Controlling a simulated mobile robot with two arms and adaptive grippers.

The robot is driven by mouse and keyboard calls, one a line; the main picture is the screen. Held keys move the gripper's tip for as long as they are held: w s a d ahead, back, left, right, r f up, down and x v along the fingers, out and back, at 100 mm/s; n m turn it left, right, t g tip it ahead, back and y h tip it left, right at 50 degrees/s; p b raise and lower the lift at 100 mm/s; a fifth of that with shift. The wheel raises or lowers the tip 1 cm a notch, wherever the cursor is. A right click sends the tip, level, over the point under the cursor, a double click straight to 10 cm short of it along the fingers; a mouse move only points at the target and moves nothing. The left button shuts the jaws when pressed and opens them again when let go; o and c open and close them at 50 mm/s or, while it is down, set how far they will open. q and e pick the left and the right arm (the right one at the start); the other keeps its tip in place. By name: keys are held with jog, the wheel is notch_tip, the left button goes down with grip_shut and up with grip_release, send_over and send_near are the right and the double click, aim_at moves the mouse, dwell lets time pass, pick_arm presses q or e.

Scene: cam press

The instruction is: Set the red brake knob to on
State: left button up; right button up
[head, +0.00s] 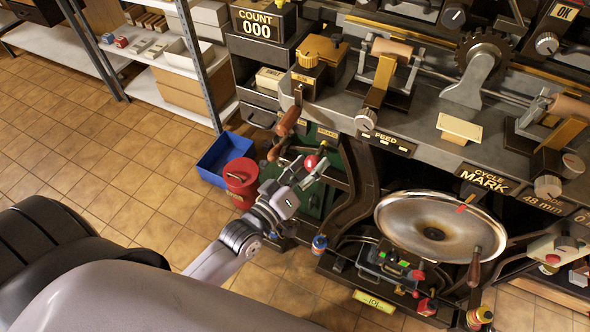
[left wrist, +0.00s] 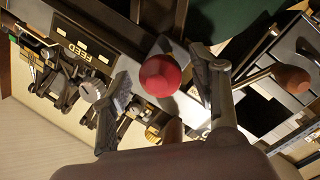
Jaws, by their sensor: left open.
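The red brake knob (head: 311,161) is a round red ball in front of the green panel (head: 349,176) of the press. My left gripper (head: 301,172) is open right at the knob in the head view. In the left wrist view the red knob (left wrist: 160,75) sits between the two spread fingers of the left gripper (left wrist: 162,82), with a gap visible on each side. I cannot tell how deep the knob lies between them. The knob's lever and its on and off marks are mostly hidden. My right gripper is not in view.
A brown-handled lever (head: 289,122) rises close beside the left gripper. A red bucket (head: 241,180) and a blue bin (head: 222,156) stand on the floor to its left. A large metal handwheel (head: 400,222) is to its right. Tiled floor is open at left.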

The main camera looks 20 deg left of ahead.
pick_arm(q)
jog(key=v, duration=1.1)
jog(key=s+a+f+m+g+y, duration=0.1)
jog(key=s+f+g, duration=0.1)
jog(key=f, duration=0.8)
jog(key=s+a+f+m+g+y, duration=0.1)
jog(key=s+f+m+g, duration=0.15)
jog(key=f, duration=0.75)
jog(key=s+a+f+g+y, duration=0.1)
jog(key=f+g, duration=0.2)
jog(key=f, duration=0.7)
jog(key=s+a+f+m+g+y, duration=0.1)
jog(key=s+f+m+g, duration=0.4)
jog(key=s+f, duration=1.5)
jog(key=s+a+g, duration=0.1)
jog(key=s+g, duration=0.1)
jog(key=g, duration=0.2)
jog(key=shift+s+y, duration=0.25)
jog(key=shift+y, duration=0.05)
